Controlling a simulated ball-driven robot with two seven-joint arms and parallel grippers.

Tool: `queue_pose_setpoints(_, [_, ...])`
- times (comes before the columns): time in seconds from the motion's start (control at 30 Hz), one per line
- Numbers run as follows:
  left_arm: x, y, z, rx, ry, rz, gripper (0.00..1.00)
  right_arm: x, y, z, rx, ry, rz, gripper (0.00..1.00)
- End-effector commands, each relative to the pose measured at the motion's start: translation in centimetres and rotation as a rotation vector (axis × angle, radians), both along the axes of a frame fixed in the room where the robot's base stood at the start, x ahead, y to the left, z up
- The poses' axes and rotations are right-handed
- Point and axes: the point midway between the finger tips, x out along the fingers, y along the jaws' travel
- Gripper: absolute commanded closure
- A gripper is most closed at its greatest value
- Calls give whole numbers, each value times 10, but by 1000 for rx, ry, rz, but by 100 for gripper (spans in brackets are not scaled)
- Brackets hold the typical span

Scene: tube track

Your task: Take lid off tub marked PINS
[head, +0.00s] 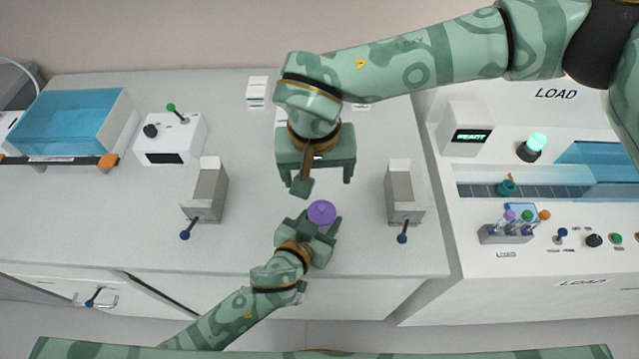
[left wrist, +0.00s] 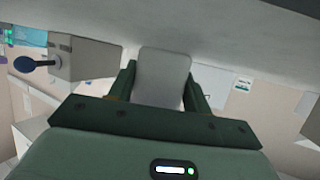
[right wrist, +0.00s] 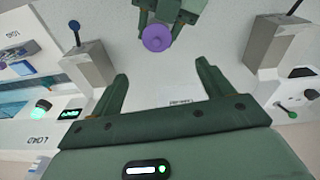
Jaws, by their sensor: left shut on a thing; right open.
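A tub with a round purple knobbed lid (head: 321,212) is in my left gripper (head: 318,233) near the front edge of the table. The lid is on top and also shows in the right wrist view (right wrist: 156,38). In the left wrist view the tub's pale grey body (left wrist: 163,78) is between the fingers of my left gripper. No marking on the tub is readable. My right gripper (head: 318,182) is open and empty, behind the tub in the head view. Its spread fingers (right wrist: 162,75) point toward the lid in the right wrist view, apart from it.
Grey blocks with blue-knobbed levers stand left (head: 204,193) and right (head: 404,195) of the grippers. A white switch box (head: 170,138) and a blue-covered case (head: 72,122) are at left. A LOAD machine (head: 480,200) with a tube rack (head: 505,233) is at right.

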Motion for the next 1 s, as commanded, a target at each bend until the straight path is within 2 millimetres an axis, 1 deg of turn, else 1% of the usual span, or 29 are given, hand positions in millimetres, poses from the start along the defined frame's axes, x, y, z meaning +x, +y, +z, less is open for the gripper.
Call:
queue_pose_setpoints(0.1, [0,0,0,0,0,0,92,-6,-1,3,11,-17,-209,21])
queue_pose_setpoints(0.2, [0,0,0,0,0,0,92,-10,-2,3,19,-22,-353,21])
queue_pose_setpoints(0.3, [0,0,0,0,0,0,92,-10,-3,0,24,-24,-440,21])
queue_pose_setpoints(0.37, [0,0,0,0,0,0,92,-9,-3,-4,26,-24,-462,21])
queue_pose_setpoints(0.47, [0,0,0,0,0,0,92,-8,-4,-18,27,-23,-469,21])
queue_pose_setpoints(0.8, [0,0,0,0,0,0,92,0,-7,-87,26,-23,-466,21])
queue_pose_setpoints(0.9, [0,0,0,0,0,0,92,2,-7,-102,27,-24,-466,21])
queue_pose_setpoints(1.0, [0,0,0,0,0,0,92,3,-8,-111,27,-24,-465,21])
